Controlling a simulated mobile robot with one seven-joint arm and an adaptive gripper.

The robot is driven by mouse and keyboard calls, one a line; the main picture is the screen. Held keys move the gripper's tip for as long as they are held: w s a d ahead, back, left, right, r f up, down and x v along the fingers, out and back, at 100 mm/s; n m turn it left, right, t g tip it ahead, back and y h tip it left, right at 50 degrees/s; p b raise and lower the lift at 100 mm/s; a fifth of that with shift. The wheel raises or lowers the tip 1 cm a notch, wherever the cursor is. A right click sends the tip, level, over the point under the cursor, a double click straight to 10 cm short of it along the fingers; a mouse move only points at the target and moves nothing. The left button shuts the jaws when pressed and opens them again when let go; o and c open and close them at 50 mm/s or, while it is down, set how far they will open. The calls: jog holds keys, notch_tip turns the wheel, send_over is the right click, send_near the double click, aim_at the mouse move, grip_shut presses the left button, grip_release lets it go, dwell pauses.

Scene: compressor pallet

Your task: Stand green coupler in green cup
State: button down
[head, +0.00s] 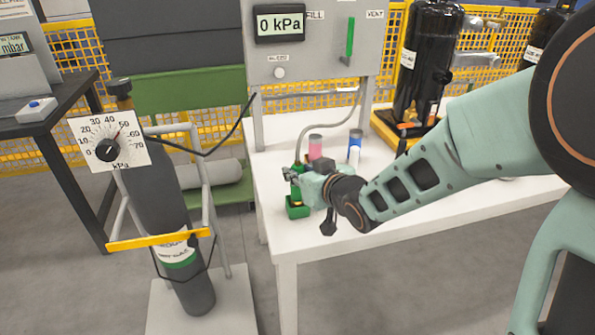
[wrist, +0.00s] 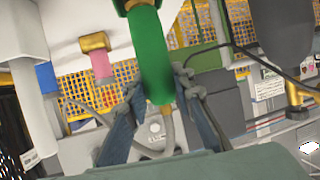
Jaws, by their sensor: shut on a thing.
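The green coupler (wrist: 152,55) is a green cylinder with brass-coloured ends. My gripper (wrist: 158,87) is shut on it, with one finger on each side in the wrist view. In the head view my gripper (head: 292,176) is over the left part of the white table and mostly hides the coupler. The green cup (head: 297,208) is a small square green holder on the table, just below my gripper. I cannot tell whether the coupler touches the cup. The cup is not clearly seen in the wrist view.
A pink coupler (head: 315,148) and a blue one (head: 355,142) stand behind my gripper on the white table (head: 400,212). A grey hose (head: 325,118) hangs from the panel towards my gripper. A gas cylinder cart (head: 175,235) stands left. The table's front right is clear.

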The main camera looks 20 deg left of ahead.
jog(key=shift+f+b, duration=0.5)
jog(key=shift+f, duration=0.05)
jog(key=c, duration=1.6)
grip_release()
jog(key=shift+v, duration=3.8)
